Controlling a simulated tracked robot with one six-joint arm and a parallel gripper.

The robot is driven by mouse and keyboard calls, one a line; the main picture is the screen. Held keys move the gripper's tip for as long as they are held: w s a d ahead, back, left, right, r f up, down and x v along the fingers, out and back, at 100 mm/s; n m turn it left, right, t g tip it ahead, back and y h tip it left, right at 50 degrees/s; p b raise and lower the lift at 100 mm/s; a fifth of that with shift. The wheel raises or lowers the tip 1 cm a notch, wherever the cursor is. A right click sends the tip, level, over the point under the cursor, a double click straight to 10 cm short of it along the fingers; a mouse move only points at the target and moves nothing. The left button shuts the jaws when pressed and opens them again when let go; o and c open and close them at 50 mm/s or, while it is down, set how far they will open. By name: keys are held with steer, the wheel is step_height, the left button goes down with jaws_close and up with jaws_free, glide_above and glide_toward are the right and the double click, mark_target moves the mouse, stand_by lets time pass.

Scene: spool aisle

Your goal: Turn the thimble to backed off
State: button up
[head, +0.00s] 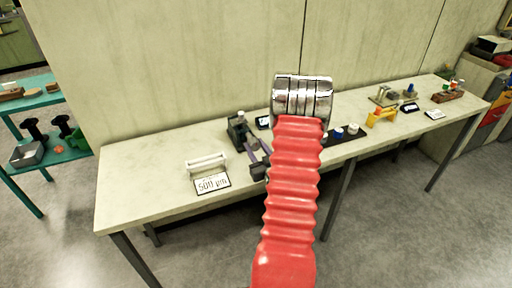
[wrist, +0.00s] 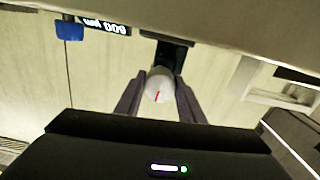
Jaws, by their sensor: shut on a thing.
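The thimble (wrist: 160,86) is a pale round knob with a red mark on its face. It shows between the two dark fingers of my gripper (wrist: 157,80) in the wrist view, and the fingers are shut on it. Behind it is the dark body of the stand (wrist: 172,54). In the head view the dark stand (head: 237,128) is on the bench, with my gripper (head: 257,158) at its right front side. A dark readout (wrist: 104,26) shows upside down in the wrist view and seems to read 600 µm.
A card (head: 212,184) reading 500 µm lies at the bench front, before a white rack (head: 206,162). To the right are a dark strip with small knobs (head: 346,133), a yellow stand (head: 381,117) and other pieces. The bench (head: 140,170) is clear at its left end.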

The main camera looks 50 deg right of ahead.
steer(key=c, duration=0.4)
steer(key=shift+m, duration=0.6)
steer(key=o, duration=1)
steer(key=shift+o, duration=0.2)
steer(key=shift+s, duration=0.1)
